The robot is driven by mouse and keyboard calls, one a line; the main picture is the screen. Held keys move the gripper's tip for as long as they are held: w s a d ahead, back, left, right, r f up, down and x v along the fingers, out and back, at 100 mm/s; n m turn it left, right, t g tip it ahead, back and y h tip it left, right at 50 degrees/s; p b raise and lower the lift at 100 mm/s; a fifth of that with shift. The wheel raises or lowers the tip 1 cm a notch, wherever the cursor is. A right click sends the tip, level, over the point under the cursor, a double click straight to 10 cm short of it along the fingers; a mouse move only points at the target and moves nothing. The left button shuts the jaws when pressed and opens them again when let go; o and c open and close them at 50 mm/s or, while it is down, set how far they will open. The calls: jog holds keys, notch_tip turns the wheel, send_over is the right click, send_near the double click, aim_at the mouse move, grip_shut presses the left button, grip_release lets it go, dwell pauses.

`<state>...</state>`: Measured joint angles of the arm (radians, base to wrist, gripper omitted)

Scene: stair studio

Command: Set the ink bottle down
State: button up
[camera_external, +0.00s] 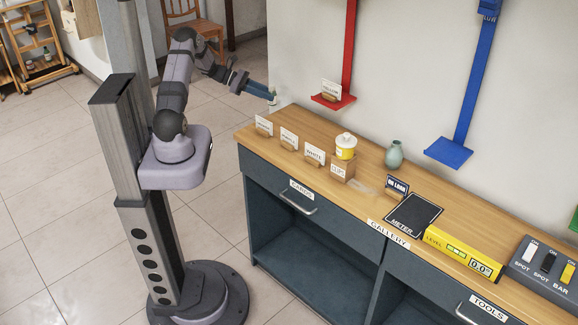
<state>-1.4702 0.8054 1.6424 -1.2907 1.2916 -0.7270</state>
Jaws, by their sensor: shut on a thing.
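My gripper (264,92) is at the far left end of the counter, raised above the counter top and close to the wall. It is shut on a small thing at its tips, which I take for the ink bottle. The thing is tiny and mostly hidden by the fingers, so its shape and tilt cannot be told. The wooden counter top (275,122) lies below and to the right of the gripper.
White cards in wooden holders (289,138) line the counter's left part. A red shelf (333,101) and blue shelf (448,152) hang from the wall. A black meter pad (413,215) lies right.

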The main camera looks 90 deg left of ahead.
jog(key=w+d+b, duration=0.5)
jog(key=w+d, duration=2.4)
jog(key=shift+w+d+b, duration=0.1)
jog(key=shift+b, duration=0.25)
jog(key=shift+w+d, duration=0.25)
jog(key=shift+d, duration=0.05)
jog(key=shift+w+d, duration=0.85)
jog(key=shift+w, duration=0.05)
jog(key=shift+w+d+f+b, duration=0.1)
jog(key=shift+f+b, duration=0.1)
jog(key=shift+f, duration=0.15)
jog(key=shift+w+d+f+b, duration=0.1)
jog(key=shift+f+b, duration=0.1)
jog(key=shift+f, duration=0.15)
jog(key=shift+f, duration=0.2)
jog(key=o, duration=1.1)
